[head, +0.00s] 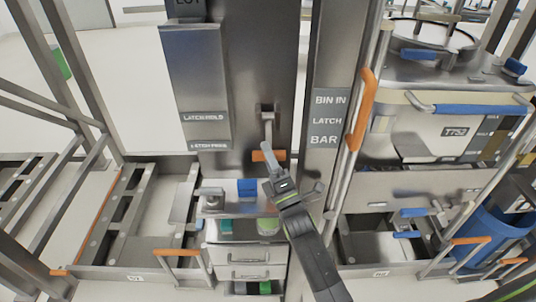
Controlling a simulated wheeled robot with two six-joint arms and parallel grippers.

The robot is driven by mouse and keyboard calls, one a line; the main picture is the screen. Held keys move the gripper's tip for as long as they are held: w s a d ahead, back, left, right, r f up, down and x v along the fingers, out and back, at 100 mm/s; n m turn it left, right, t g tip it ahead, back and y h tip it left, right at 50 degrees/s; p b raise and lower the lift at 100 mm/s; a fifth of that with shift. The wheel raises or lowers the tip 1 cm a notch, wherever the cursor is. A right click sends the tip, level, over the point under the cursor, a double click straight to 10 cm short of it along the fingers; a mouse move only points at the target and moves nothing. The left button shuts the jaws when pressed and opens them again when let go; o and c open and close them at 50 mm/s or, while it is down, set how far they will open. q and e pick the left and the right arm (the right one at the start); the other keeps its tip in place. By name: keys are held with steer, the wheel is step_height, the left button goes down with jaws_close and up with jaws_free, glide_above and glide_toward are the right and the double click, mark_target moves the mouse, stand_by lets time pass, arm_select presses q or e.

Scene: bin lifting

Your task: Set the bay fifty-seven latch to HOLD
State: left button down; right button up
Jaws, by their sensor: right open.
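The latch on the grey steel column has a metal lever (268,128) that hangs down from a pivot bracket, with an orange grip (266,156) at its lower end. My right gripper (277,168) reaches up from below and is open, close to the orange grip. I cannot tell whether it touches the grip. My left gripper is not in view.
A post with a "BIN IN LATCH BAR" sign (328,118) and an upright orange handle (361,108) stand just right. A large steel bin (440,140) is further right. Below are a drawer unit (247,255) and an empty floor bay (150,262) at left.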

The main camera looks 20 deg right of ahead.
jaws_close()
